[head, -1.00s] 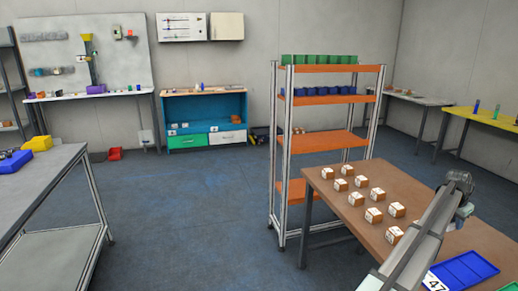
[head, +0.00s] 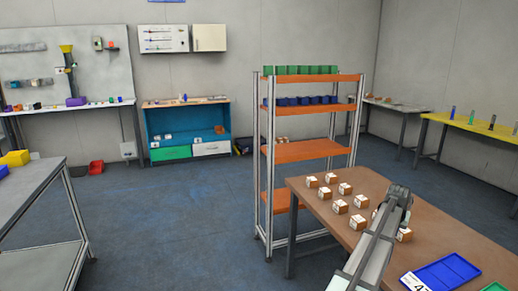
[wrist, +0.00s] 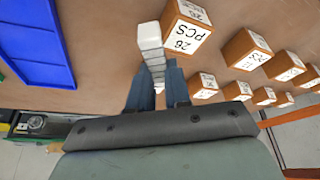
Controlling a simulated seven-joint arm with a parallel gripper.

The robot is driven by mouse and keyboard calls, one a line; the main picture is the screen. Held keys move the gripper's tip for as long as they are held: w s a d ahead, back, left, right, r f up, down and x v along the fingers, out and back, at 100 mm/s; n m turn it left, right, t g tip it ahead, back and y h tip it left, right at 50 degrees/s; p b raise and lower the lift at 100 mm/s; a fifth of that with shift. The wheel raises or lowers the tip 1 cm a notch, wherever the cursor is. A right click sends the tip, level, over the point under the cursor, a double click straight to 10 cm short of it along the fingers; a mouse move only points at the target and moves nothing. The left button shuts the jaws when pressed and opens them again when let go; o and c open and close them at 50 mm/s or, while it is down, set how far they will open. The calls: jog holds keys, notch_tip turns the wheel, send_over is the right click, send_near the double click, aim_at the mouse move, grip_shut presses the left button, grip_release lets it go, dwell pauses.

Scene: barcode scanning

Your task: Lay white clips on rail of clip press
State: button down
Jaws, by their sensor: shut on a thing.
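My gripper (wrist: 156,88) is shut on a pale, segmented white piece (wrist: 150,42), which sticks out beyond the fingertips in the wrist view. It looks like white clips in a row, but I cannot tell how many. In the head view my gripper (head: 398,195) is over the brown table (head: 440,215), in front of some boxes. The held piece is not clear there. I cannot make out the clip press or its rail for certain in either view.
Several small brown boxes with white labels (head: 340,207) stand on the brown table; one reads 26 PCS (wrist: 186,30) close to the held piece. A blue tray (head: 440,274) lies at the table's front. An orange-shelved rack (head: 310,151) stands behind. Open floor (head: 170,215) lies to the left.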

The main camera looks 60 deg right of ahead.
jog(key=w+a+f+n+t, duration=0.15)
jog(key=w+a, duration=0.25)
jog(key=w, duration=1.1)
jog(key=w+a+f+n, duration=0.1)
jog(key=w+a+n, duration=0.3)
jog(key=w, duration=1.2)
jog(key=w+a+f+n+t, duration=0.15)
jog(key=w+a, duration=0.35)
jog(key=w, duration=1)
jog(key=w+a+n, duration=0.3)
jog(key=w+a, duration=0.8)
jog(key=w, duration=0.3)
jog(key=w+a+f+n+t+y, duration=0.1)
jog(key=w+a+n, duration=0.2)
jog(key=w+a, duration=0.8)
jog(key=w+a+n+y, duration=0.15)
jog(key=w+a, duration=0.45)
jog(key=a, duration=1.1)
jog(key=w+a+f+n+t+y, duration=0.1)
jog(key=w+a+n, duration=0.3)
jog(key=w+a, duration=0.7)
jog(key=s+a+n, duration=0.1)
jog(key=a+n, duration=0.1)
jog(key=a, duration=1.6)
jog(key=s+r, duration=0.3)
jog(key=s, duration=0.4)
jog(key=shift+a+r+y, duration=0.25)
jog(key=shift+r+y, duration=0.05)
jog(key=shift+y, duration=0.05)
